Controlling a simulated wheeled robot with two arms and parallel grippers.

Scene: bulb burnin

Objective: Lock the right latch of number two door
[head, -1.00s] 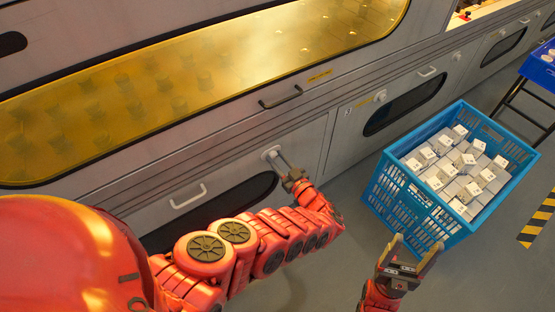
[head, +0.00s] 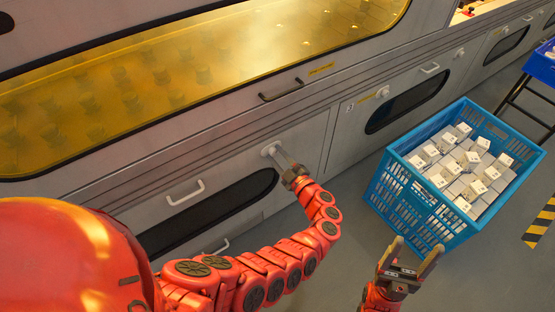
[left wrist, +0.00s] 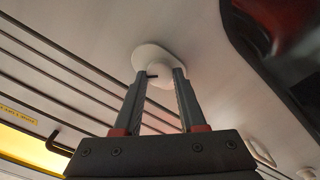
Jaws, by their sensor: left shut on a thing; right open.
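The right latch (head: 268,149) is a small white knob on an oval plate, at the upper right of a grey lower door (head: 150,212) with a dark window. No number shows on this door. My left gripper (head: 279,156) is shut on the latch. In the left wrist view, the latch (left wrist: 150,56) sits between the fingertips of my left gripper (left wrist: 160,76), its plate showing behind them. Whether the latch is turned to locked, I cannot tell. My right gripper (head: 414,259) is open and empty, in front of the blue crate.
A blue crate (head: 403,205) of white boxes stands on the floor at right. The neighbouring door marked 3 (head: 345,135) has its own latch (head: 382,92). A dark bar handle (head: 282,91) juts out above my left gripper. A white door handle (head: 185,192) is left of it.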

